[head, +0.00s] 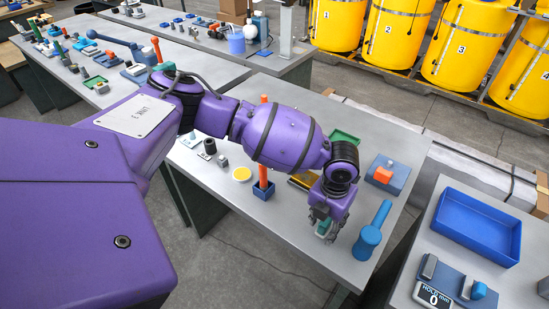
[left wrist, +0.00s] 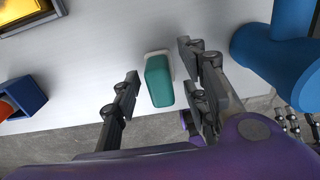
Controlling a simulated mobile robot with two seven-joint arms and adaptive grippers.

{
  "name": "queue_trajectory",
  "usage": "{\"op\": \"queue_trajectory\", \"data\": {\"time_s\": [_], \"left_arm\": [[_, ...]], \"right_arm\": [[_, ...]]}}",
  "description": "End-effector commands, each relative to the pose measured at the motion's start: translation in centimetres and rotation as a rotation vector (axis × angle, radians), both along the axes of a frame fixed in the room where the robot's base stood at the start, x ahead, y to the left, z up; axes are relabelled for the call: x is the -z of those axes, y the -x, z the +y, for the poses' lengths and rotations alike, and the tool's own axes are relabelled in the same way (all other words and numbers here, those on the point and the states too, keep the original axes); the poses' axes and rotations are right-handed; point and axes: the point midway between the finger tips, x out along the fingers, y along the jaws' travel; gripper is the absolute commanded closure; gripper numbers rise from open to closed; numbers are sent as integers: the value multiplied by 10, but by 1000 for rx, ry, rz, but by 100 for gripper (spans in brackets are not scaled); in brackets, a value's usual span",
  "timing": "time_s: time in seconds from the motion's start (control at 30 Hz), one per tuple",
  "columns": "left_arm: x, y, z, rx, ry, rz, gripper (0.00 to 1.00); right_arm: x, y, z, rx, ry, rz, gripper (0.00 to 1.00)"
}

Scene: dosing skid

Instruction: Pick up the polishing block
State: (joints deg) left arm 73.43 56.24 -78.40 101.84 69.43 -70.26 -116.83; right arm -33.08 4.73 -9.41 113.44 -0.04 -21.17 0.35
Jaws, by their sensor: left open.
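The polishing block appears to be the teal block with a pale base (left wrist: 159,82), lying on the grey table near its front edge in the left wrist view. In the head view, a bit of it (head: 323,228) shows beside my left gripper (head: 331,232), which hides the rest. My left gripper is open, and it also shows in the left wrist view (left wrist: 160,70). There one finger is left of the block and the others are right of it. I cannot tell whether any finger touches it. My right gripper is not in view.
A blue mallet-like tool (head: 371,232) lies close on the right. A blue holder with an orange-handled tool (head: 263,189) stands to the left. A blue tray (head: 477,226) sits on the right-hand table. Bare tabletop lies around the block.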

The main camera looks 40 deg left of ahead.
Motion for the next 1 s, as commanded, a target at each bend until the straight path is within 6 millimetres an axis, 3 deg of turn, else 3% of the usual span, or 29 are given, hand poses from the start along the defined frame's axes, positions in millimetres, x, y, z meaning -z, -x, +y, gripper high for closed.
{"op": "queue_trajectory", "data": {"time_s": [0.03, 0.33, 0.73, 1.0], "left_arm": [[1, 1, 0, 0, 0, 2, 61], [0, 0, 0, 0, 0, 0, 100], [-5, -2, -1, 1, 1, -4, 100], [-41, 3, 0, 3, 2, -6, 100]], "right_arm": [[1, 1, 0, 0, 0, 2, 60], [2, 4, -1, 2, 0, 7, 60], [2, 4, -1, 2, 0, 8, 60], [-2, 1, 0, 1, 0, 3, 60]]}}
